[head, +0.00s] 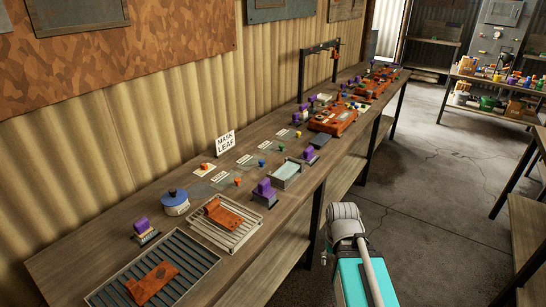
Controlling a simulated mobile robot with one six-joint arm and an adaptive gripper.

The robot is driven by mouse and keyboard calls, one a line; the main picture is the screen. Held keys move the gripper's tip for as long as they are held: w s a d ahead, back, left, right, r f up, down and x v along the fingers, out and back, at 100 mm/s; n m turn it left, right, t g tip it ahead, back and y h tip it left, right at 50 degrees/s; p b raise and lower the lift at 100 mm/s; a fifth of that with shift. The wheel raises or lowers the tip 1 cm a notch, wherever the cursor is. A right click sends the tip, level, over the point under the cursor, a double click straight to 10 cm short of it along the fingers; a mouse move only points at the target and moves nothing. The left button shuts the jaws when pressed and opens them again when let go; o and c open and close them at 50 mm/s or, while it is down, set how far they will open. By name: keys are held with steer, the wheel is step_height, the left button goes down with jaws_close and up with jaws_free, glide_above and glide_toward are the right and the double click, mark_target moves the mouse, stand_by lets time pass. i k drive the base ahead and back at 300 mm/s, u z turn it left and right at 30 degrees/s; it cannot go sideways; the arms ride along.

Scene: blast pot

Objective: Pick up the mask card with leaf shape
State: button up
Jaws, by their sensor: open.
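A white sign reading "MASK LEAF" (226,143) stands at the back of the long wooden table. Near it several flat grey mask cards lie in a row, some with white labels, such as one card (222,178) in front of the sign. Small coloured knobs sit by the cards: orange (237,181), blue (262,163), green (281,147) and yellow (298,133). The cut-out shapes are too small to read, so I cannot tell which card has the leaf. My arm shows at the table's front right; my gripper is not clearly visible.
In front are a slatted rack (228,233), a dark grate tray (110,290) with a rust-coloured piece, a blue-lidded pot (175,203), purple-handled blocks (265,190) and a pale glass-like tray (287,174). Orange equipment (333,120) stands farther back. The floor (440,180) on the right is clear.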

mark_target(267, 148)
steer(key=k, duration=0.3)
steer(key=z, duration=1.2)
steer(key=i, duration=2.15)
